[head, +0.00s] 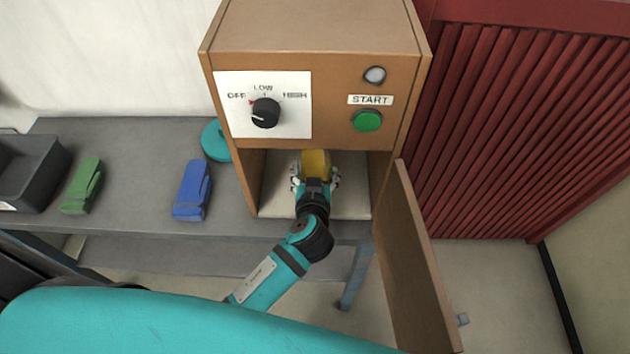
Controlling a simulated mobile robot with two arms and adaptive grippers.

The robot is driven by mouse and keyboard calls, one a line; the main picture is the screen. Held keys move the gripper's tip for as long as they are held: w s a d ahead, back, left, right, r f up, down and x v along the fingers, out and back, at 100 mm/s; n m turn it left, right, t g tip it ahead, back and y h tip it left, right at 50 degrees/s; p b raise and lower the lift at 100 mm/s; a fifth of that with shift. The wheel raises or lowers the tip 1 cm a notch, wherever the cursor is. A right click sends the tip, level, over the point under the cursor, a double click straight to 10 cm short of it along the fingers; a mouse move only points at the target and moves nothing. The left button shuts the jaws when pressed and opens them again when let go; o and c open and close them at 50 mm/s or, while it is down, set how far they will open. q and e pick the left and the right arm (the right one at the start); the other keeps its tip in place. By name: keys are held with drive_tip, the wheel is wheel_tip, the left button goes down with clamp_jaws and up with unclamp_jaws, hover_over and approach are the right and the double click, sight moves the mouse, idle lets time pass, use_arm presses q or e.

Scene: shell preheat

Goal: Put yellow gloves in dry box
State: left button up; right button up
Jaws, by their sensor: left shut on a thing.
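The dry box (312,27) is a brown wooden cabinet with a dial and a green START button on its front. Its door (412,262) stands open, swung out to the right. My left gripper (316,172) is inside the lower compartment, shut on the yellow gloves (316,161). The gloves are partly hidden by the gripper, and I cannot tell whether they touch the compartment floor (352,203). My right gripper is not in view.
Blue gloves (192,190) and green gloves (82,186) lie on the grey table (135,150). A dark tray (28,172) is at the far left. A teal round object (215,141) sits beside the box. A red slatted panel (520,120) stands at right.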

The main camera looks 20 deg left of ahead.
use_arm(q)
wheel_tip(320, 180, down, 3)
drive_tip(key=shift+b, duration=1)
drive_tip(key=shift+f, duration=0.25)
drive_tip(key=shift+r, duration=0.1)
drive_tip(key=o, duration=1.4)
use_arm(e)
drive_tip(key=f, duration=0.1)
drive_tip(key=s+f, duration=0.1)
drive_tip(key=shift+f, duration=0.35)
